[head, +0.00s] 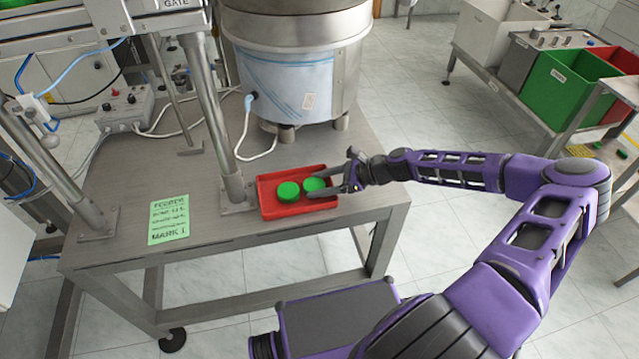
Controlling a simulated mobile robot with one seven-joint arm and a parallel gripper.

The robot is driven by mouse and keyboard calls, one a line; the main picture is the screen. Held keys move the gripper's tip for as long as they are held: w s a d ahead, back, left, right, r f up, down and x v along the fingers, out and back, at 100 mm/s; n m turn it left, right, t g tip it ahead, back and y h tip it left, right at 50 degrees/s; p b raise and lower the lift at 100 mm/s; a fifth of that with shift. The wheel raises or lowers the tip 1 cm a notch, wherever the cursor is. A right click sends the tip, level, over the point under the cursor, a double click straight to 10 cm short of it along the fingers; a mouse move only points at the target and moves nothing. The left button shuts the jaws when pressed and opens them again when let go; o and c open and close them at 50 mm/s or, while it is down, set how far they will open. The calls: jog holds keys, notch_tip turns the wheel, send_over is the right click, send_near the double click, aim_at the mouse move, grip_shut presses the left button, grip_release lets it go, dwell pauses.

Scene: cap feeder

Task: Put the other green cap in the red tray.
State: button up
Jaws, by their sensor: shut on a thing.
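The red tray (285,211) sits on the grey table near its right front corner. One green cap (288,191) lies in the tray on the left side. A second green cap (313,184) is at the tray's right side, between the fingers of my gripper (325,187). My gripper reaches in from the right and is shut on this second cap, over the tray. I cannot tell whether that cap touches the tray floor.
A large steel bowl feeder (300,60) stands right behind the tray. A metal post (212,110) rises just left of it. A green note (169,219) lies on the table (250,231) at left. Green (560,90) and red bins stand at the far right.

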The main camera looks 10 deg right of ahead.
jog(key=shift+f, duration=0.2)
jog(key=o, duration=1)
jog(key=shift+r, duration=0.3)
jog(key=p+v, duration=0.1)
jog(key=v, duration=1.1)
